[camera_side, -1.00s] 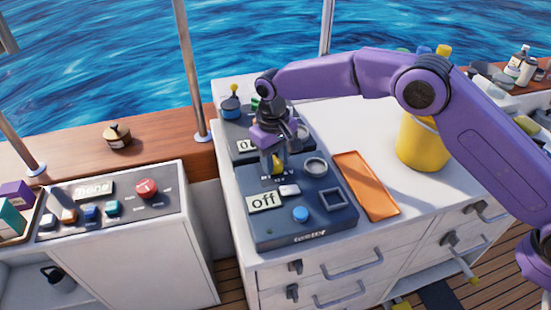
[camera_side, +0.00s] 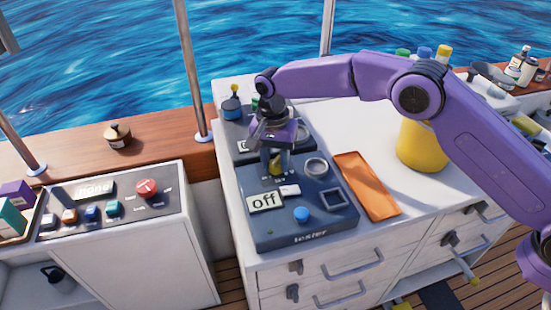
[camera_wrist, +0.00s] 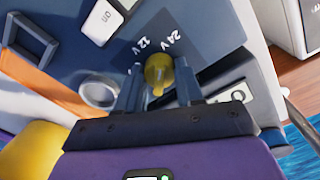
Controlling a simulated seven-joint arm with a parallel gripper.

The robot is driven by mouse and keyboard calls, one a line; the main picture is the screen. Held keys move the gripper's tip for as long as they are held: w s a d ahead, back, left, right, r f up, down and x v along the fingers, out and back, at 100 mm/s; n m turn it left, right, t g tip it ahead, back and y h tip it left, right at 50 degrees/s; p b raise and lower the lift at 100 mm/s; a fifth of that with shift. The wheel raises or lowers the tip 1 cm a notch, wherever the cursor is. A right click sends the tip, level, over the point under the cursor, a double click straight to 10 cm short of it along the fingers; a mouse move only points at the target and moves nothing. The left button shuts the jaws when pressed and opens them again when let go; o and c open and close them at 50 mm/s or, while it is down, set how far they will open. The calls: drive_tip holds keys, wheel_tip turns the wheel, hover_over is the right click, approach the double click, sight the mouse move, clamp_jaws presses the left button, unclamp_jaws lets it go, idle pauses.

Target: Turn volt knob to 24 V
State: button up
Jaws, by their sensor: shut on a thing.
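The yellow volt knob (camera_wrist: 159,70) stands on the dark blue tester box (camera_side: 275,238). It also shows in the side view (camera_side: 276,163), partly covered by my gripper. In the wrist view the labels "12 V" (camera_wrist: 143,45) and "24 V" (camera_wrist: 173,40) are printed beside the knob, on the side away from my wrist. I cannot tell which label the knob points to. My gripper (camera_wrist: 159,80) comes down over the knob with one finger on each side and is shut on it; it also shows in the side view (camera_side: 275,162).
The tester box also carries a blue button (camera_side: 302,214), a grey ring (camera_side: 315,167) and a square frame (camera_side: 333,198). An orange tray (camera_side: 366,187) and a yellow bucket (camera_side: 421,150) stand to the right. A second dark box (camera_side: 236,125) is behind.

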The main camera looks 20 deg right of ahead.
drive_tip(key=shift+m, duration=1.1)
drive_tip(key=o, duration=1)
drive_tip(key=shift+o, duration=0.2)
wheel_tip(320, 180, up, 12)
drive_tip(key=shift+w+a, duration=0.15)
drive_tip(key=shift+w, duration=0.1)
